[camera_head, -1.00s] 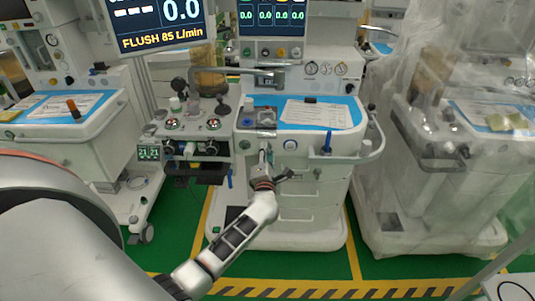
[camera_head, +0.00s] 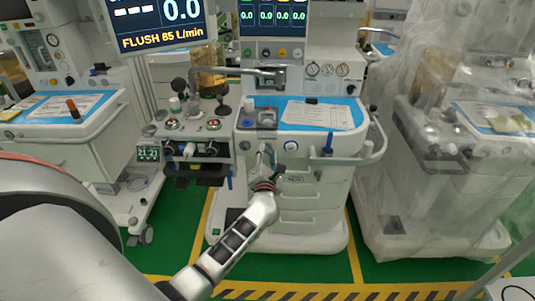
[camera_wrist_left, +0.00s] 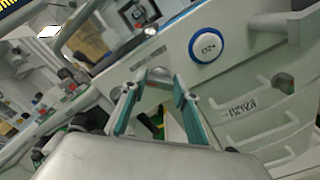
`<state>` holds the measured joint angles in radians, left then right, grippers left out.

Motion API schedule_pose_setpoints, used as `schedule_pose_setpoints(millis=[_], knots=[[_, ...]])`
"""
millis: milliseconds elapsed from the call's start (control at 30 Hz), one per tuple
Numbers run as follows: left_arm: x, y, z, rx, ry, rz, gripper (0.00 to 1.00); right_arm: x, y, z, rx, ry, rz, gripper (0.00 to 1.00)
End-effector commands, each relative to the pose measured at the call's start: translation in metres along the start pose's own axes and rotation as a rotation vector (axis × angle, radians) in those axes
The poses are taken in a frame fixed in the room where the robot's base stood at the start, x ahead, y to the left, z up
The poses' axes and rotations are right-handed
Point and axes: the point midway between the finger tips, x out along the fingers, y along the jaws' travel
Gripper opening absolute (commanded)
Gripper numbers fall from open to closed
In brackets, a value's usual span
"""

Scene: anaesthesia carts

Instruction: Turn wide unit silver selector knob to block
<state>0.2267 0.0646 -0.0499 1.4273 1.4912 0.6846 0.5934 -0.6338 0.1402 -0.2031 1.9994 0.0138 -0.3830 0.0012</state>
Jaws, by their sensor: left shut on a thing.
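The wide unit is the middle cart (camera_head: 305,150) in the head view, with a silver selector knob on its front below the worktop. In the left wrist view the knob (camera_wrist_left: 160,75) shows as a small rounded grey piece between the fingertips. My left gripper (camera_head: 266,155) reaches up to the cart's front, left of a round white button with a blue ring (camera_head: 291,146). Its teal-padded fingers (camera_wrist_left: 158,88) are shut on the knob. The knob's pointer and markings are hidden or too small to read. My right gripper is not in view.
A panel with gauges and dials (camera_head: 190,150) stands close left of the gripper. A grey rail (camera_head: 365,155) curves round the cart's right front. A plastic-draped cart (camera_head: 440,160) stands at right, another cart (camera_head: 75,130) at left. Green floor lies between them.

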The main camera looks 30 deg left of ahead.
Motion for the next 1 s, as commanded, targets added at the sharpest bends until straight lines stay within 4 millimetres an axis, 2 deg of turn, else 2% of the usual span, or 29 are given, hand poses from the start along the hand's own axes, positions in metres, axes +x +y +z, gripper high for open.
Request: schedule_pose_setpoints(millis=[133, 167, 200, 233, 533, 667, 767, 1000], knots=[[-0.001, -0.001, 0.000, -0.004, 0.001, -0.001, 0.07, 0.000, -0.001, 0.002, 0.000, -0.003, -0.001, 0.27], [-0.001, -0.001, 0.000, -0.004, 0.001, -0.001, 0.34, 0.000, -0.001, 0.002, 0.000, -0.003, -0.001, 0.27], [-0.001, -0.001, 0.000, -0.003, 0.001, -0.001, 0.44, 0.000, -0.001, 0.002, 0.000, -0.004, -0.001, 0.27], [0.000, -0.001, 0.000, -0.003, 0.001, -0.001, 0.46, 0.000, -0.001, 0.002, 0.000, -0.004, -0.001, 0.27], [-0.001, 0.000, 0.000, -0.001, 0.001, 0.000, 0.46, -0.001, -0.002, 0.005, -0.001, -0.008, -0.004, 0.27], [-0.008, -0.001, -0.001, -0.001, 0.001, -0.002, 0.46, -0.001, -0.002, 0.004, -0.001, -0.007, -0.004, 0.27], [-0.021, -0.002, -0.001, -0.003, 0.001, -0.002, 0.46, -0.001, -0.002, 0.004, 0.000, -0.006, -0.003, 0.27], [-0.070, -0.001, -0.001, -0.002, 0.002, -0.003, 0.46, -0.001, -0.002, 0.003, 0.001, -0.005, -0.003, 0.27]])
